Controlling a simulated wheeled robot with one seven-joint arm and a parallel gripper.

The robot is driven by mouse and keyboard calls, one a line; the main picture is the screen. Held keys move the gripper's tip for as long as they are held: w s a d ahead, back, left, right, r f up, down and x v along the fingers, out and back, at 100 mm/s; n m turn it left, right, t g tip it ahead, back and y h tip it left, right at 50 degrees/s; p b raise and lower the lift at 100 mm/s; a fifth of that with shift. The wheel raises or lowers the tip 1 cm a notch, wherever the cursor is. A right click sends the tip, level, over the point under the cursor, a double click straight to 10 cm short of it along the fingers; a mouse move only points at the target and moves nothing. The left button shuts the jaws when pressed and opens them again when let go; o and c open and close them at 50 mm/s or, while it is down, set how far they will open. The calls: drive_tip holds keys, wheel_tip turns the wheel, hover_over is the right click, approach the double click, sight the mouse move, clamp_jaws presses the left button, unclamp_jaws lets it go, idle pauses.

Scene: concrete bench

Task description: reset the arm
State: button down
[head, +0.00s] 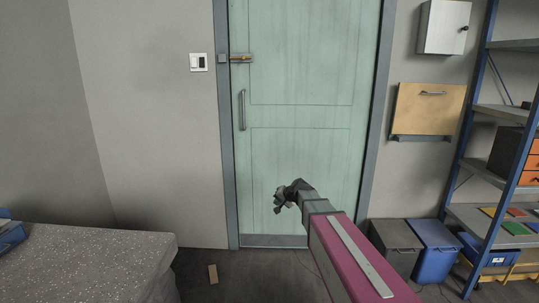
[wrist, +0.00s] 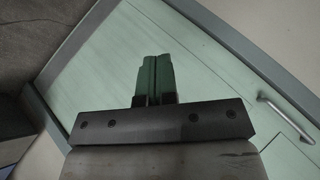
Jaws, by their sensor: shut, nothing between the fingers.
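My gripper (head: 279,201) is at the end of my outstretched arm, in front of the lower half of a pale green door in the head view. In the wrist view my gripper (wrist: 155,62) has its two fingers side by side, closed together, with nothing between them. The green door (head: 305,85) is shut, with a vertical handle (head: 242,110) on its left side and a brass-coloured bolt (head: 240,58) above that. The door handle also shows at the right of the wrist view (wrist: 286,118). The gripper is apart from the handle.
A speckled concrete bench (head: 85,262) stands at lower left. A grey bin (head: 396,247) and a blue bin (head: 434,250) stand right of the door, beside a blue-framed shelf (head: 484,120). A wooden flap (head: 430,108) is on the wall.

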drive_tip(key=s+d+f+n+g+h, duration=0.1)
drive_tip(key=s+d+f+g+h, duration=0.1)
drive_tip(key=s+d, duration=0.3)
drive_tip(key=s+d+f+n+g+h, duration=0.1)
drive_tip(key=s+d+f, duration=0.4)
drive_tip(key=s, duration=0.9)
drive_tip(key=s+d+f+n+g+h, duration=0.1)
drive_tip(key=s+d+f+g+h, duration=0.2)
drive_tip(key=s, duration=0.7)
drive_tip(key=shift+d+f+g+h, duration=0.4)
drive_tip(key=shift+d+f+g, duration=0.1)
drive_tip(key=shift+d, duration=0.6)
